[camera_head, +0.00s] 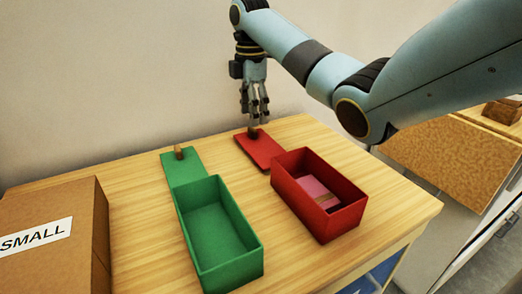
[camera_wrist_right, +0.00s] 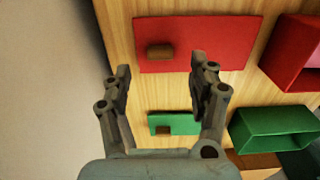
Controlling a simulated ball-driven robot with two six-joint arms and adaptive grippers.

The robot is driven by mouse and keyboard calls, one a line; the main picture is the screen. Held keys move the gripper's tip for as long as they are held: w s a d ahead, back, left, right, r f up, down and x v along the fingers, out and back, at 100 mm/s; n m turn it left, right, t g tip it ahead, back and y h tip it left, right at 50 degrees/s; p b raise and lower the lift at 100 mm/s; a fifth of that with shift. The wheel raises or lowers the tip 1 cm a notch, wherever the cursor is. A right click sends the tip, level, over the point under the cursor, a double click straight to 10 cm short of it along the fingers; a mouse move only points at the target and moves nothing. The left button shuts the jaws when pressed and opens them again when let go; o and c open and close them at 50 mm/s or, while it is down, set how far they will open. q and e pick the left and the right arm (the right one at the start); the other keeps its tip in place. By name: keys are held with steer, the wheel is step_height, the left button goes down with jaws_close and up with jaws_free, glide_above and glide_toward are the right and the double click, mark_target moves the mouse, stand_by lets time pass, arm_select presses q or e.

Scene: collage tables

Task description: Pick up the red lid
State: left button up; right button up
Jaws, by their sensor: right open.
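The red lid (camera_head: 265,151) lies flat on the table behind the red box (camera_head: 319,206). It has a small brown knob (camera_wrist_right: 159,52) near one end, the end away from the red box. In the right wrist view the red lid (camera_wrist_right: 215,45) lies beyond the fingertips. My right gripper (camera_head: 254,119) points down above the knob end of the lid. Its fingers (camera_wrist_right: 158,78) are spread apart with nothing between them. In the head view they partly hide the knob, and I cannot tell the exact gap to it. My left gripper is not in view.
A green lid (camera_head: 184,169) with a knob lies behind the open green box (camera_head: 221,240). The red box is open and holds a pink item (camera_head: 317,190). A cardboard box (camera_head: 62,250) labelled SMALL stands at the left. A wall (camera_head: 110,80) rises behind the table.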

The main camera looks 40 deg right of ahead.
mark_target(262, 144)
step_height(262, 144, down, 4)
steer(key=shift+f, duration=0.2)
steer(key=c, duration=1.2)
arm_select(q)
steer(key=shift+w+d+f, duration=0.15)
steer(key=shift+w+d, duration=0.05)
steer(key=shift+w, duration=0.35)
arm_select(e)
steer(key=shift+r, duration=0.1)
